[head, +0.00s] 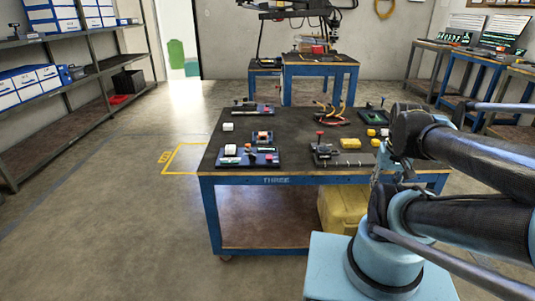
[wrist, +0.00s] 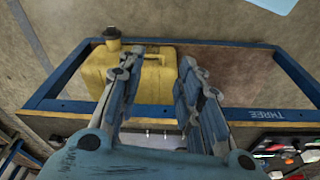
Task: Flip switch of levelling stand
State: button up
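The blue workbench marked THREE (head: 235,180) stands ahead in the head view with several small devices on its dark top. I cannot tell for sure which one is the levelling stand. A dark device with a red knob (head: 320,134) and a metal bar (head: 345,159) sits at the front, right of centre. A dark blue device (head: 249,157) with white and green parts sits at the front left. No switch is clear at this size. My gripper (wrist: 160,62) is open and empty in the wrist view, over the bench's front edge and frame. In the head view I cannot make out its fingers.
A yellow canister (head: 343,209) stands under the bench and shows in the wrist view (wrist: 150,78). Shelves (head: 65,87) line the left wall. The floor left of the bench is clear.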

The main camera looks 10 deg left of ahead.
jog(key=shift+o, duration=1.2)
jog(key=shift+s+r, duration=0.25)
jog(key=shift+s, duration=0.05)
jog(key=w+a+r, duration=0.6)
jog(key=w+r, duration=0.2)
jog(key=r+n+g, duration=0.2)
jog(key=n, duration=0.1)
send_over(269, 157)
jog(key=w, duration=0.2)
jog(key=f, duration=1.6)
jog(key=shift+a+f, duration=0.2)
jog(key=shift+f, duration=0.2)
jog(key=shift+c, duration=0.3)
grip_shut()
